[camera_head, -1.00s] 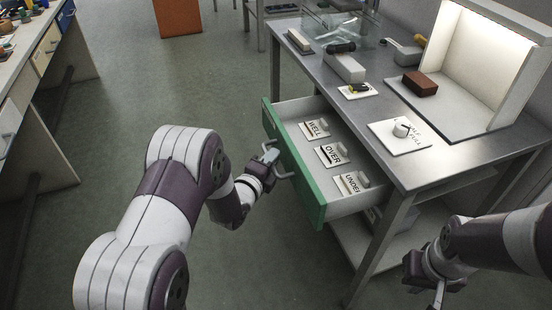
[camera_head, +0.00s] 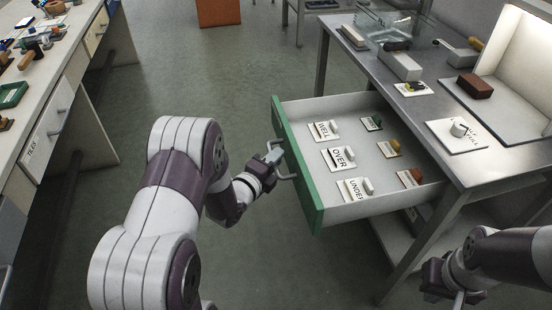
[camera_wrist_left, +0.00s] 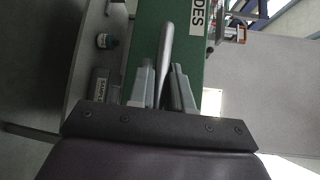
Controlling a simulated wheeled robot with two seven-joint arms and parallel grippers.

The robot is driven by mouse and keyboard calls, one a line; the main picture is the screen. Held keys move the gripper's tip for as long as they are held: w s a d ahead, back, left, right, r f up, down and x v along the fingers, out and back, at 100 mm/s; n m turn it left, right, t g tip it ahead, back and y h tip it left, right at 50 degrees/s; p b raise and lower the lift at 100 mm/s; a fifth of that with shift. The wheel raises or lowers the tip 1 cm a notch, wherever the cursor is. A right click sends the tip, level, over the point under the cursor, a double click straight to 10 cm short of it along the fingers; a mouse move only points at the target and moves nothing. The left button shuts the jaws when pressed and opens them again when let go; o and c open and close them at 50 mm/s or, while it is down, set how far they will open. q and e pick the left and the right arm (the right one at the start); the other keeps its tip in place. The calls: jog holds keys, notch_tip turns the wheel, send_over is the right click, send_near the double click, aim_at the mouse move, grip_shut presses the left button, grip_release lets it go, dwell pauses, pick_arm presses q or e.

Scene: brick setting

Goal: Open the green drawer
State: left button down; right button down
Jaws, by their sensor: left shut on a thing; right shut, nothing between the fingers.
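The green drawer (camera_head: 301,178) juts out from the grey metal table at the right, pulled well open. Its white inside holds cards marked WELL (camera_head: 325,131), OVER (camera_head: 339,158) and UNDER (camera_head: 355,188), with several small coloured pieces behind them. My left gripper (camera_head: 272,157) is shut on the drawer's metal handle (camera_head: 287,175). In the left wrist view the handle bar (camera_wrist_left: 165,60) runs between the two fingertips (camera_wrist_left: 162,82) in front of the green front (camera_wrist_left: 143,45). My right gripper (camera_head: 457,299) is shut and empty at the lower right, away from the drawer.
The metal table (camera_head: 441,104) carries a red-brown brick (camera_head: 475,86), a white card with a knob (camera_head: 457,137) and a lit white booth (camera_head: 525,70). A bench with drawers (camera_head: 52,125) stands at the left. Open floor (camera_head: 200,80) lies between them.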

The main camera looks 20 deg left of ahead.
pick_arm(q)
jog(key=c, duration=1.1)
grip_release()
jog(key=shift+c, duration=0.2)
jog(key=p+v, duration=0.2)
jog(key=v, duration=1)
jog(key=shift+s, duration=0.35)
jog(key=shift+a, duration=0.1)
